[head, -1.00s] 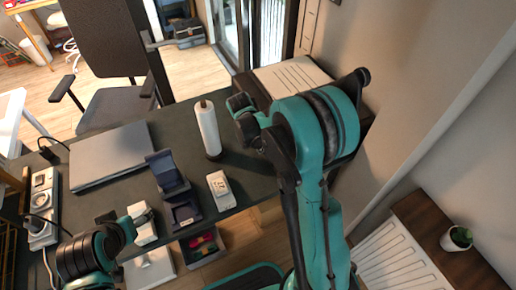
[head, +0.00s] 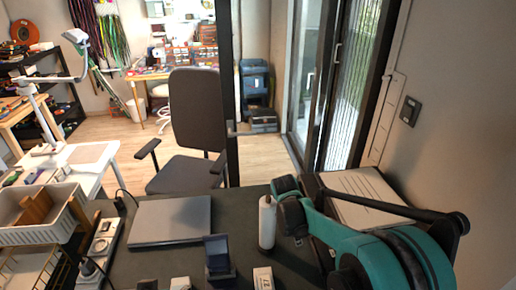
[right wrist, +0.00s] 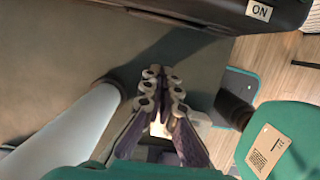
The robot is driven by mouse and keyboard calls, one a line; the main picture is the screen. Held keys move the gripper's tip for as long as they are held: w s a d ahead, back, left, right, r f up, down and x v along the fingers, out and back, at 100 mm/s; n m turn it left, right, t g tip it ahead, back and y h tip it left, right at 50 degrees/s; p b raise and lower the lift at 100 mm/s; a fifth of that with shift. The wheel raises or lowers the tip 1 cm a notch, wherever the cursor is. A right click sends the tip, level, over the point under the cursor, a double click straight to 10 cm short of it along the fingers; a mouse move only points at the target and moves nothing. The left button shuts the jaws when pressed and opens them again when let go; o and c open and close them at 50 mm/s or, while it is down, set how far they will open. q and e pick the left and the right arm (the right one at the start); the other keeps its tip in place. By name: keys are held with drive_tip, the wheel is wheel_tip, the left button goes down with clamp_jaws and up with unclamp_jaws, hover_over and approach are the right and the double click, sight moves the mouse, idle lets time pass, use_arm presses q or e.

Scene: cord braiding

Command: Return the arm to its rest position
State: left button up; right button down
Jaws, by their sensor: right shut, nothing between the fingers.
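My right arm reaches in from the lower right of the head view, its teal and black links bent above the right end of the dark desk (head: 185,262). The right gripper (right wrist: 163,82) shows in the right wrist view, its pale-jointed fingers together and nothing held. In the head view its fingers cannot be made out. A white upright roll (head: 267,224) stands on the desk just left of the arm; it also shows large in the right wrist view (right wrist: 70,132), left of the fingers and apart from them. My left gripper cannot be made out.
A closed laptop (head: 170,220), a dark stand (head: 217,254), a small white box (head: 263,278) and a power strip (head: 101,244) lie on the desk. The wall is close on the right.

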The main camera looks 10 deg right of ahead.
drive_tip(key=s+a+r+m+t+y, duration=0.1)
drive_tip(key=s+r+m+t, duration=0.2)
drive_tip(key=s+m, duration=0.5)
drive_tip(key=s+a+r+m+t+y, duration=0.1)
drive_tip(key=s+r+m+t, duration=0.3)
drive_tip(key=s+m, duration=0.5)
drive_tip(key=shift+s+r+m+y, duration=0.25)
drive_tip(key=shift+r+m+y, duration=0.15)
drive_tip(key=shift+r+m, duration=0.4)
